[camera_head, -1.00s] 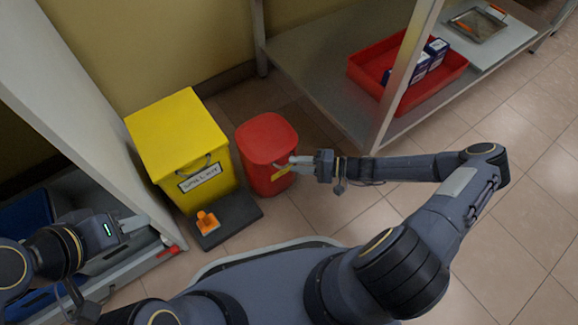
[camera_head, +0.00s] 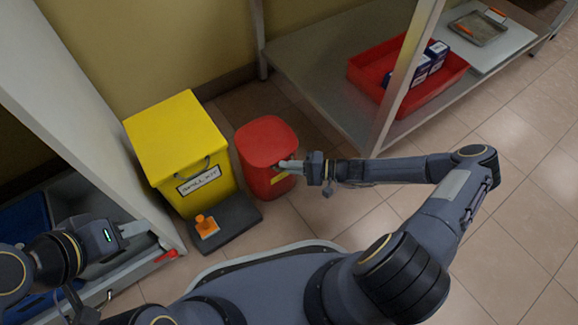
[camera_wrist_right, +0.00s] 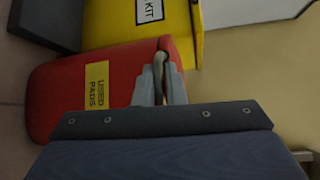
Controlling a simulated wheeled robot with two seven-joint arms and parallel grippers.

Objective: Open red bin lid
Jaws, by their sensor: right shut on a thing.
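The red bin (camera_head: 266,165) stands on the floor beside the yellow spill kit box, and its red lid (camera_head: 266,137) is on top and looks closed. In the right wrist view the red bin (camera_wrist_right: 60,65) carries a yellow "USED PADS" label (camera_wrist_right: 98,85). My right gripper (camera_head: 282,164) is at the bin's near right side, just below the lid. In the right wrist view its fingers (camera_wrist_right: 162,80) are shut on a small pale lid handle (camera_wrist_right: 162,58) at the bin's edge. My left gripper (camera_head: 135,228) is far left, away from the bin; its finger gap is unclear.
The yellow spill kit box (camera_head: 180,145) stands left of the red bin. A metal shelf (camera_head: 320,60) with a red tray (camera_head: 425,95) is at right. Open floor (camera_head: 510,220) lies to the right.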

